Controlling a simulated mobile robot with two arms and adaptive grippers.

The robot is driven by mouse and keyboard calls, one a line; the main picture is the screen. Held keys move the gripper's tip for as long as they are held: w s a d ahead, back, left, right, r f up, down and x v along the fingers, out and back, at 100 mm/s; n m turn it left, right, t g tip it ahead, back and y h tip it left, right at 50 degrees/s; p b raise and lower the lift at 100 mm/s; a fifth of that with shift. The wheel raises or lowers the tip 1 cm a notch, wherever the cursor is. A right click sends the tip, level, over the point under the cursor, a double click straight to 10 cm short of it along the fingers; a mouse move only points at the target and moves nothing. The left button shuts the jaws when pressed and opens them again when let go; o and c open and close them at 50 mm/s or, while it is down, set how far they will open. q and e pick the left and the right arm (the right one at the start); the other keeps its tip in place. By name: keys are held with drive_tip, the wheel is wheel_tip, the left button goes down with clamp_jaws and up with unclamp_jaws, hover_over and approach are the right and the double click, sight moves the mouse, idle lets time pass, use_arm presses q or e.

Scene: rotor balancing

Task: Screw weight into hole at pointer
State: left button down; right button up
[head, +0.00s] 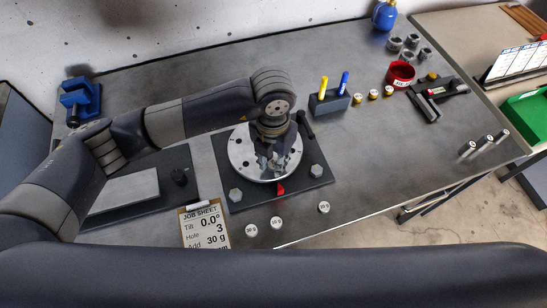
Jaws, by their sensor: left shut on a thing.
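The round silver rotor disc (240,160) lies on a dark base plate (314,188), with holes around its face. A red pointer (281,189) sits at the disc's near edge. My left gripper (270,165) points down over the disc's near half, close above its face. It is shut on a small weight, mostly hidden between the fingers. Whether the weight touches a hole is not clear. Three labelled weights stand on the table in front: left (251,230), middle (277,222) and right (324,207). My right gripper is out of view.
A job sheet (206,226) reads tilt 0.0°, hole 3, add 30 g. A pen block (329,103), brass-topped pieces (373,94), a red cup (400,74) and a dark tool (428,105) stand right. A blue vise (80,99) is far left. Table right of the plate is clear.

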use_arm(q)
drive_tip(key=n, duration=0.2)
drive_tip(key=shift+n, duration=0.3)
drive_tip(key=n, duration=0.2)
drive_tip(key=shift+n+p, duration=0.3)
drive_tip(key=shift+p, duration=0.05)
drive_tip(key=n, duration=0.3)
drive_tip(key=shift+r+n+p, duration=0.1)
drive_tip(key=shift+n+p, duration=0.2)
drive_tip(key=shift+p, duration=0.05)
drive_tip(key=shift+n, duration=0.6)
